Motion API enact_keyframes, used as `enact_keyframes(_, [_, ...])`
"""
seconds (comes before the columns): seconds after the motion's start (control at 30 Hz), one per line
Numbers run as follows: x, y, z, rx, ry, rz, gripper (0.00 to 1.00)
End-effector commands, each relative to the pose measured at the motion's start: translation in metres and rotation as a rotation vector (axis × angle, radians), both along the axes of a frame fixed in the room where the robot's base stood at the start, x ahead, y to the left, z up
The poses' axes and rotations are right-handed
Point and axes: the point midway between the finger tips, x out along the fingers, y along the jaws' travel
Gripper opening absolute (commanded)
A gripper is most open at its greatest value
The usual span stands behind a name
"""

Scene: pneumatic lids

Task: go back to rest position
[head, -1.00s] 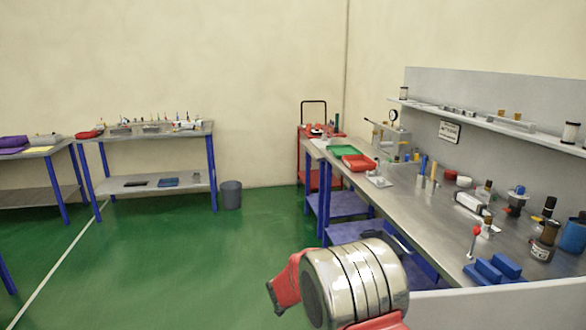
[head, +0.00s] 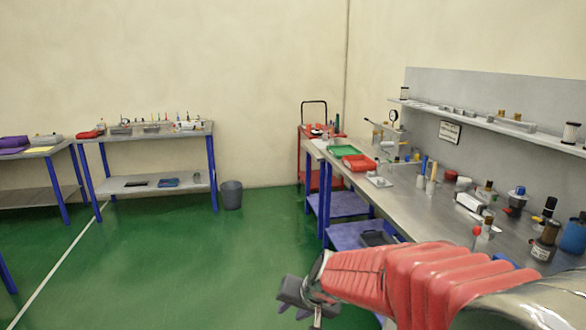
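My gripper (head: 302,312) shows at the bottom centre of the head view, at the end of my red-sleeved arm. It is over the green floor, to the left of the near end of the workbench. It is small and dark in the picture, and I cannot tell how far its fingers are apart. I see nothing held in it. My arm comes in from the lower right corner and hides part of the bench's front edge and lower shelf.
The steel workbench (head: 398,205) on the right carries a red tray (head: 359,163), a green tray (head: 345,150) and many small parts. A wall shelf (head: 480,118) runs above it. A bin (head: 231,195) stands by a far table (head: 150,137). The floor at centre left is clear.

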Motion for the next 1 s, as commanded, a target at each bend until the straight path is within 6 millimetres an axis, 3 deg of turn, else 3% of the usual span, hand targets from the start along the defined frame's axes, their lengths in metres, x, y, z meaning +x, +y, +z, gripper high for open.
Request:
enact_keyframes(0.3, [-0.095,-0.039,0.019,-0.112,0.118,0.125,0.29])
enact_keyframes(0.6, [-0.171,-0.085,0.033,-0.236,0.189,0.181,0.29])
enact_keyframes(0.8, [-0.21,-0.113,0.043,-0.313,0.194,0.19,0.29])
enact_keyframes(1.0, [-0.235,-0.136,0.056,-0.371,0.148,0.175,0.29])
